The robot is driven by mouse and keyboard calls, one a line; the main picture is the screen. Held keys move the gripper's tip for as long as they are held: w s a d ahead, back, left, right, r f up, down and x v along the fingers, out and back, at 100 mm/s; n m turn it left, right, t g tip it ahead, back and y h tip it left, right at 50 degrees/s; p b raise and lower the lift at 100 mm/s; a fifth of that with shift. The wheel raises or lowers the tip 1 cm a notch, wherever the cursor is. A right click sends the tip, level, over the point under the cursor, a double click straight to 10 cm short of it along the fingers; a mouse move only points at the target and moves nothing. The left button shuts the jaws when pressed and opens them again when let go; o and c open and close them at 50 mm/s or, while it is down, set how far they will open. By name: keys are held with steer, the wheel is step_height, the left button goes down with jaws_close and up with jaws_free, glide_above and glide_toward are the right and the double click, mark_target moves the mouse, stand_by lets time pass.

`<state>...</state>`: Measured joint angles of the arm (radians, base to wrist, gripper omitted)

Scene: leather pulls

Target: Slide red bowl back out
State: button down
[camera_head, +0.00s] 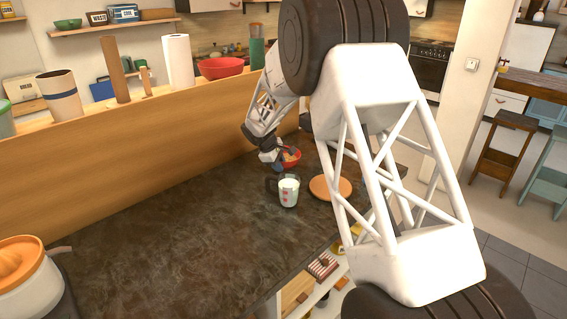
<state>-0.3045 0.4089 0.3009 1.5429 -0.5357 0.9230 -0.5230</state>
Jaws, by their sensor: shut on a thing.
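A small red bowl (296,161) with something pale orange inside sits on the dark countertop (170,230), behind a white cup. My gripper (279,163) reaches down at the bowl's left side and is shut on its rim. The gripper and my arm hide part of the bowl. The bowl looks upright. Whether its base touches the countertop is hard to tell at this size. A larger red bowl (221,68) stands on the raised wooden ledge at the back, apart from my gripper.
A white cup (288,193) with red marks stands just in front of the small bowl. A round orange-brown board (330,188) lies to the right, partly behind my arm. An orange-topped juicer (22,275) is at front left. The countertop's left and middle are clear.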

steer(key=shift+s+a+f, duration=0.1)
steer(key=shift+s+a, duration=0.5)
steer(key=shift+s, duration=0.1)
steer(key=c, duration=0.9)
jaws_free()
steer(key=shift+c, duration=0.2)
steer(key=v, duration=0.8)
